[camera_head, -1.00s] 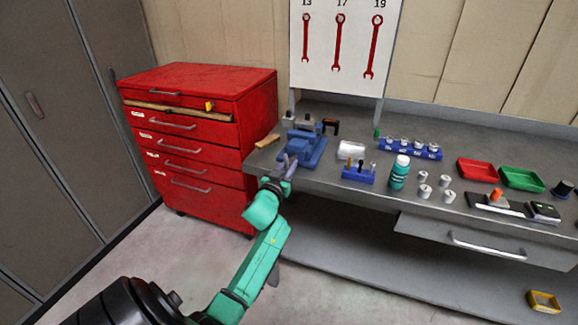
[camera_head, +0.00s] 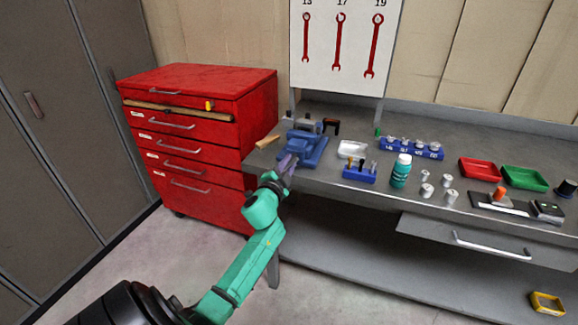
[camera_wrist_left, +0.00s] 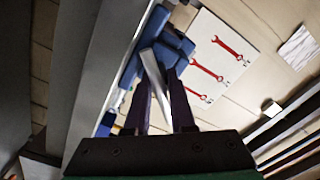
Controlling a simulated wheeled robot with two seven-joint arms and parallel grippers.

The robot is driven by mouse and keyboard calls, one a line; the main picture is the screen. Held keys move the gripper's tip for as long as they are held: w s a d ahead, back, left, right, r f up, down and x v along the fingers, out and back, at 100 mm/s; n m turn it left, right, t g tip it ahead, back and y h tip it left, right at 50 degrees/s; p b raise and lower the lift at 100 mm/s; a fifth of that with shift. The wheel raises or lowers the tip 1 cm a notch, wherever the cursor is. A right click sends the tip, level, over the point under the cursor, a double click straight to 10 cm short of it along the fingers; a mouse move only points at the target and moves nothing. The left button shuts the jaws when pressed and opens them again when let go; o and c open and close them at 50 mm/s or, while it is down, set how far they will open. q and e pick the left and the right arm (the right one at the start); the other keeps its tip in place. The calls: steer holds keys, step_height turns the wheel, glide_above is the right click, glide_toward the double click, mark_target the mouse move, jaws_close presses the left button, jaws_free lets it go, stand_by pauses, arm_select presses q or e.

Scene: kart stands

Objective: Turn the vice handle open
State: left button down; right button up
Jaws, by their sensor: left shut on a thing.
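The blue vice (camera_head: 303,146) stands on the workbench near its left end. It also shows in the left wrist view (camera_wrist_left: 172,48). The vice handle (camera_wrist_left: 155,80) is a light metal bar, seen slanting between the fingers in the left wrist view. My left gripper (camera_head: 287,163) is at the front of the vice. In the left wrist view the left gripper (camera_wrist_left: 160,105) is shut on the handle, with a dark finger on each side of it. The handle is mostly hidden by the gripper in the head view. My right gripper is not in view.
A red drawer cabinet (camera_head: 205,135) stands left of the workbench (camera_head: 330,182). A blue tool holder (camera_head: 359,173), a teal bottle (camera_head: 401,170) and several small cylinders are on the bench to the right. An open-looking drawer (camera_head: 490,240) juts out below.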

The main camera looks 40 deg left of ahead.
arm_select(q)
steer(key=m, duration=0.4)
steer(key=shift+f+m+b, duration=0.1)
steer(key=shift+m+b, duration=0.2)
steer(key=shift+m, duration=0.1)
steer(key=m, duration=0.4)
steer(key=shift+m, duration=0.3)
steer(key=c, duration=0.8)
jaws_free()
steer(key=shift+o, duration=0.2)
steer(key=b+v, duration=0.1)
steer(key=v, duration=1.3)
steer(key=shift+s+d+b, duration=0.2)
steer(key=shift+s+b, duration=0.1)
steer(key=shift+b, duration=0.05)
